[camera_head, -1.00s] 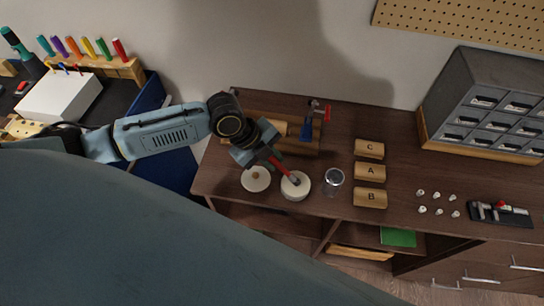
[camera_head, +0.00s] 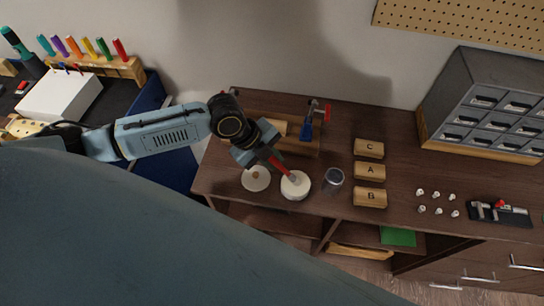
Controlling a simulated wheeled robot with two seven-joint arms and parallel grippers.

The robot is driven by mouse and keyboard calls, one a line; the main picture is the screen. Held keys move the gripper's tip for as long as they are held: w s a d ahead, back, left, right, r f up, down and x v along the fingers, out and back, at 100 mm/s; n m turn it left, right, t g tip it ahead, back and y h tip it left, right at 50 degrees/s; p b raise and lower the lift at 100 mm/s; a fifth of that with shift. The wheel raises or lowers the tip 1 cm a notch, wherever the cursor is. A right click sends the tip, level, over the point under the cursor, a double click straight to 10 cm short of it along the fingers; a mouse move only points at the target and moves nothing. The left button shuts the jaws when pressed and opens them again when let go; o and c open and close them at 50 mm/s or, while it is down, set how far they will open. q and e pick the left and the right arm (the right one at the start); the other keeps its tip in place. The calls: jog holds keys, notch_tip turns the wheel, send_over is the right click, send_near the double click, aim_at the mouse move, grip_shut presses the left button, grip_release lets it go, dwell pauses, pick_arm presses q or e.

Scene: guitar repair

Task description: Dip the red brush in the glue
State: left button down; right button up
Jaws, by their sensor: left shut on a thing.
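The red brush (camera_head: 279,167) is held tilted in my left gripper (camera_head: 262,153), which is shut on its handle. The brush's lower end is at the white round glue pot (camera_head: 295,186) on the brown bench. I cannot tell from this angle how deep the tip is in the pot. A round white lid (camera_head: 256,179) with a small knob lies just left of the pot. My right gripper is not in view.
A glass jar (camera_head: 333,179) stands close to the right of the pot. Wooden blocks C (camera_head: 369,149), A (camera_head: 370,172) and B (camera_head: 370,197) are further right. A wooden holder with clamps (camera_head: 307,131) is behind the gripper.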

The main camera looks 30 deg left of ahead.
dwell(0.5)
pick_arm(q)
notch_tip(320, 180, up, 5)
jog(key=p, duration=0.5)
jog(key=shift+r, duration=1)
